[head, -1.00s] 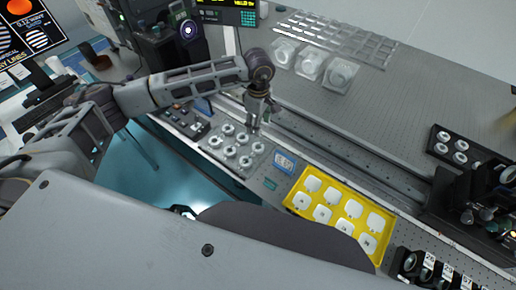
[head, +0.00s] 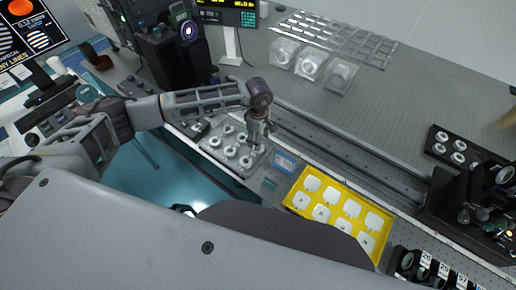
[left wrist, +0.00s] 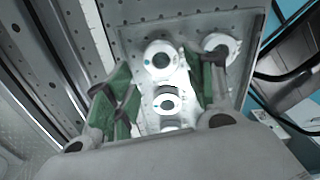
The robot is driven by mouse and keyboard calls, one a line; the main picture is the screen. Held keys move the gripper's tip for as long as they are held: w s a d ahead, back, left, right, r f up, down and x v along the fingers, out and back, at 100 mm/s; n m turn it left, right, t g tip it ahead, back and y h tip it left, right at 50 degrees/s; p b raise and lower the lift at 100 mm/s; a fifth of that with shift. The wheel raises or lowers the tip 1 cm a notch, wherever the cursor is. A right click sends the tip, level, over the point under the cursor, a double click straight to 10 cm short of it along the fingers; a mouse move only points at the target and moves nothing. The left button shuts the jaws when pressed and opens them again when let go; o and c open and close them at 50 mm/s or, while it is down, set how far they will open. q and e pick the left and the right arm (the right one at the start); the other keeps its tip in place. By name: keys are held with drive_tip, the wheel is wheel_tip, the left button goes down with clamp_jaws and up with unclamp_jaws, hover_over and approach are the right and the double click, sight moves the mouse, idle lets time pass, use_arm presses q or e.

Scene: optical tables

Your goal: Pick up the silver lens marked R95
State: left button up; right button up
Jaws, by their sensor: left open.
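Several silver ring-shaped lenses (head: 229,151) sit in a clear tray (head: 237,169) on the optical table; their markings are too small to read, so I cannot tell which is R95. My left gripper (head: 256,143) points down over the tray's right side. In the left wrist view, the open green fingers of my left gripper (left wrist: 163,85) straddle a lens (left wrist: 167,102). Another lens (left wrist: 161,59) lies just beyond it, and one (left wrist: 221,48) is outside the right finger. Nothing is held. My right gripper is not in view.
A yellow tray (head: 289,203) with several white pieces lies to the right, with a small blue-framed display (head: 284,162) between. A long rail (head: 340,150) runs behind the lens tray. Clear boxes (head: 311,66) stand farther back. Dark optics mounts (head: 480,205) stand at right.

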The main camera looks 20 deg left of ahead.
use_arm(q)
drive_tip(key=shift+f, duration=0.15)
drive_tip(key=shift+s+f+p, duration=0.1)
drive_tip(key=shift+f+p, duration=0.25)
drive_tip(key=shift+f, duration=0.15)
wheel_tip(320, 180, down, 3)
drive_tip(key=shift+s+r+p, duration=0.1)
drive_tip(key=shift+p, duration=0.3)
drive_tip(key=shift+f, duration=0.55)
drive_tip(key=shift+c, duration=0.3)
drive_tip(key=c, duration=0.7)
